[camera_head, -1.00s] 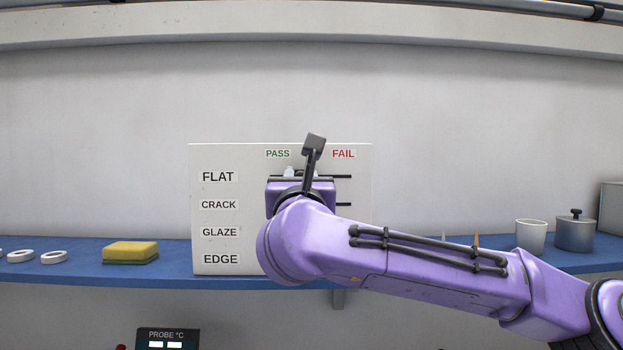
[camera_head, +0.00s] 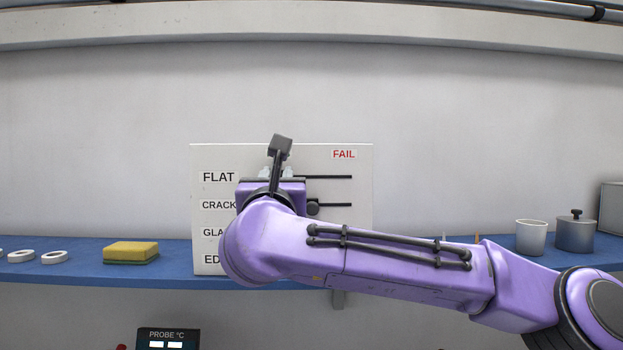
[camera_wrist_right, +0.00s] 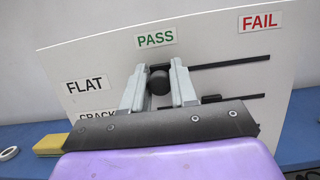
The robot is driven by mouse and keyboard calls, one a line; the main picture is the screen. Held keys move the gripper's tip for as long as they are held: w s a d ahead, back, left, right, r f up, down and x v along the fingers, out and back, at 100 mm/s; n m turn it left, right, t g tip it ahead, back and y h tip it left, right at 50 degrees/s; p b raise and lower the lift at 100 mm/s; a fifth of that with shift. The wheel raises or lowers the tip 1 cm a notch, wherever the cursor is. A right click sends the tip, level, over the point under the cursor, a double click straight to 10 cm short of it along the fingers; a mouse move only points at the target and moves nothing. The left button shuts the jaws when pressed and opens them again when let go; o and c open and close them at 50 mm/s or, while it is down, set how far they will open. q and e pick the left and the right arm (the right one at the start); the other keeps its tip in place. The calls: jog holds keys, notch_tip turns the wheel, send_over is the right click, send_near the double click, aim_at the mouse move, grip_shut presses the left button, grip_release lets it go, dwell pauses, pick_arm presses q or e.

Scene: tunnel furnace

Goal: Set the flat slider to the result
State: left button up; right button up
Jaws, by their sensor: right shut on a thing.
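The white board (camera_head: 358,235) stands upright on the blue shelf, with rows labelled FLAT, CRACK, GLAZE and EDGE and columns PASS and FAIL. In the right wrist view my right gripper (camera_wrist_right: 158,82) is shut on the dark round flat slider knob (camera_wrist_right: 159,82), under the PASS label (camera_wrist_right: 156,37). The FLAT slot (camera_wrist_right: 220,63) runs right from the knob toward the FAIL label (camera_wrist_right: 260,22). In the head view my right arm hides the knob, the PASS label and much of the lower rows. My left gripper is not in view.
The crack row's knob (camera_head: 313,207) sits just right of my wrist, below the FLAT slot. A yellow sponge (camera_head: 131,250) and white rings (camera_head: 54,257) lie on the shelf at left. A white cup (camera_head: 531,236) and a grey lidded pot (camera_head: 575,232) stand at right.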

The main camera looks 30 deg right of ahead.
jog(key=o, duration=1.7)
jog(key=shift+d, duration=0.1)
jog(key=shift+c, duration=0.2)
jog(key=b+v, duration=0.5)
jog(key=v, duration=0.2)
jog(key=shift+b, duration=0.4)
